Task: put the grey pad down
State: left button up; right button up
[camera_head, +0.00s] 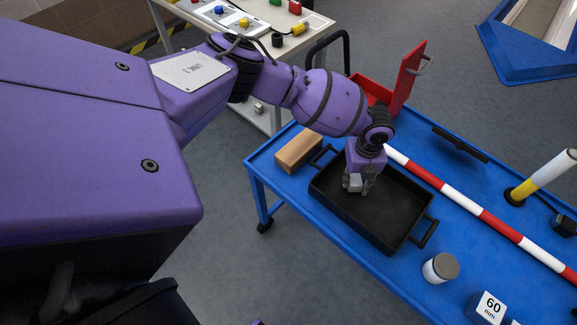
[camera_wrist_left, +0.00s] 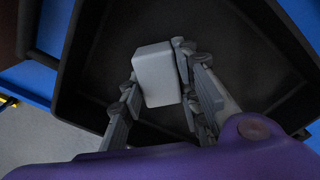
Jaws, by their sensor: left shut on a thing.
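The grey pad, a light grey block with rounded edges, sits between the fingers of my left gripper (camera_head: 361,186). The pad (camera_wrist_left: 158,76) shows clearly in the left wrist view, with a finger on either side of it. In the head view only a small part of it can be made out at the fingers. My left gripper is shut on the pad and points down over the black tray (camera_head: 408,237). The tray's dark floor lies behind the pad in the wrist view. I cannot tell whether the pad touches that floor. My right gripper is not in view.
The tray stands on a blue table (camera_head: 375,268). A tan block (camera_head: 298,150) is beside it, and a grey-topped white cylinder (camera_head: 440,267) stands near its right handle. A red-and-white bar (camera_head: 470,206) runs behind. An open red box (camera_head: 405,75) is at the back.

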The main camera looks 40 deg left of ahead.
aim_at(356, 178)
pick_arm(q)
jog(key=shift+f, duration=0.35)
jog(key=shift+f, duration=0.35)
jog(key=o, duration=1.2)
jog(key=shift+r, duration=0.1)
notch_tip(356, 178, up, 13)
jog(key=shift+f+p, duration=0.2)
jog(key=shift+p, duration=0.15)
